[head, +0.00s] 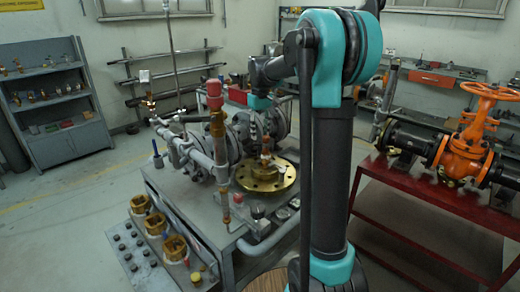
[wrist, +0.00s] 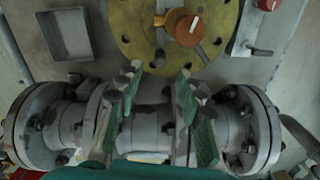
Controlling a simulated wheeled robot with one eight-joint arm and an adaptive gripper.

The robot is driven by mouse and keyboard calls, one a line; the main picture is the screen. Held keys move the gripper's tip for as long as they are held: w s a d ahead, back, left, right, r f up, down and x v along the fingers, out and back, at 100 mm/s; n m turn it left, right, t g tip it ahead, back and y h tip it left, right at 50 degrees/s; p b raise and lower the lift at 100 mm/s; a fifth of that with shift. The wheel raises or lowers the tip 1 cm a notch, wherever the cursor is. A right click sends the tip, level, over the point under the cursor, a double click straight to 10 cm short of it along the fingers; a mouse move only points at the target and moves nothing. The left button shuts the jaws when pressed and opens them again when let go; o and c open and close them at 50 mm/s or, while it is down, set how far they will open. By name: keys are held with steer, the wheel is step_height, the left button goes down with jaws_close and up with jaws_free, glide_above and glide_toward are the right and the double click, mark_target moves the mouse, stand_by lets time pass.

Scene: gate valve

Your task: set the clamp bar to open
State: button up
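A round brass-coloured flange (head: 268,178) lies on the grey bench, with a small orange-topped fitting (head: 265,150) at its middle. In the wrist view the flange (wrist: 135,35) is at the top, and the fitting shows as an orange knob (wrist: 189,27) with a white mark and a thin dark bar beneath it. I cannot tell for sure which part is the clamp bar. My gripper (wrist: 160,85) is open, its two green-padded fingers apart over a grey flanged pipe (wrist: 145,130). The fingertips point toward the flange; no contact with the knob shows. In the head view my gripper is hard to make out against the pipework.
An upright pipe with a red cap (head: 214,88) stands left of the flange. Several brass fittings (head: 155,222) line the bench's left side. In the wrist view, a grey tray (wrist: 66,35) and a red knob (wrist: 268,5) flank the flange. An orange handwheel valve (head: 472,135) stands on a red table.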

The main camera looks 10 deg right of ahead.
mark_target(260, 148)
step_height(260, 148, down, 8)
steer(key=shift+r, duration=0.1)
stand_by(0.4)
jaws_close()
